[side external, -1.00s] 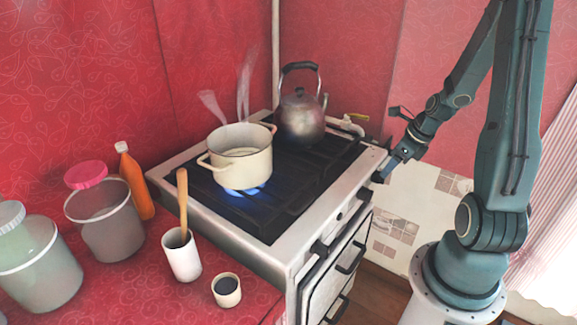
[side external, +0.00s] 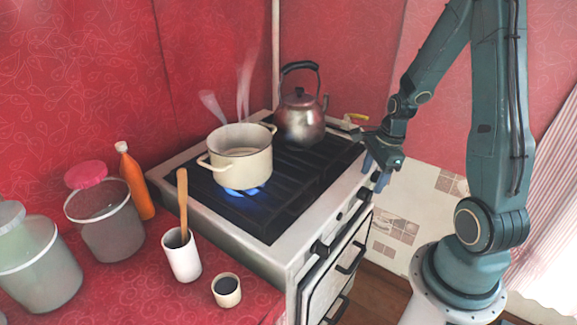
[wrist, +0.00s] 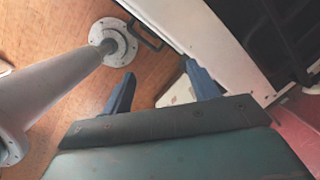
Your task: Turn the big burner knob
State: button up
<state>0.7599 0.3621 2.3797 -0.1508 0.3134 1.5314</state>
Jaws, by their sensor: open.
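The stove (side external: 235,228) has a pale body with small dark knobs along its front edge. One dark knob (side external: 362,193) shows just below my gripper, and another (side external: 339,216) is nearer the camera. I cannot tell which knob is the big one; my gripper may cover another. My gripper (side external: 376,174) is open, fingers pointing down, close to the far end of the stove's front edge. In the wrist view its two blue fingers (wrist: 158,72) are apart with nothing clearly between them; no knob is clearly seen there. Contact with a knob cannot be told.
A cream pot (side external: 240,165) steams over a blue flame. A metal kettle (side external: 299,122) stands on the back of the black grate. A white cup with a wooden handle (side external: 182,258), an orange bottle (side external: 135,184) and jars are on the red counter. Oven handles (side external: 351,258) jut out below.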

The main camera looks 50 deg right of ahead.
jog(key=shift+w+a+f+n+g+h, duration=0.1)
jog(key=shift+w+a+n+g, duration=0.2)
jog(key=shift+a+n, duration=0.7)
jog(key=shift+w+a+n+g+h, duration=0.1)
jog(key=shift+a+n+g, duration=0.35)
jog(key=shift+n, duration=1.1)
jog(key=shift+w+a+f+n+g+h, duration=0.15)
jog(key=shift+a+n+g, duration=0.1)
jog(key=shift+a+n, duration=0.8)
jog(key=shift+d+r, duration=0.1)
jog(key=shift+d, duration=0.1)
jog(key=shift+d, duration=0.15)
jog(key=m+t, duration=0.5)
jog(key=m, duration=1.3)
send_near(369, 192)
notch_tip(369, 192, up, 4)
jog(key=shift+s, duration=0.45)
jog(key=shift+f, duration=0.35)
jog(key=shift+g, duration=0.3)
jog(key=shift+x, duration=6.75)
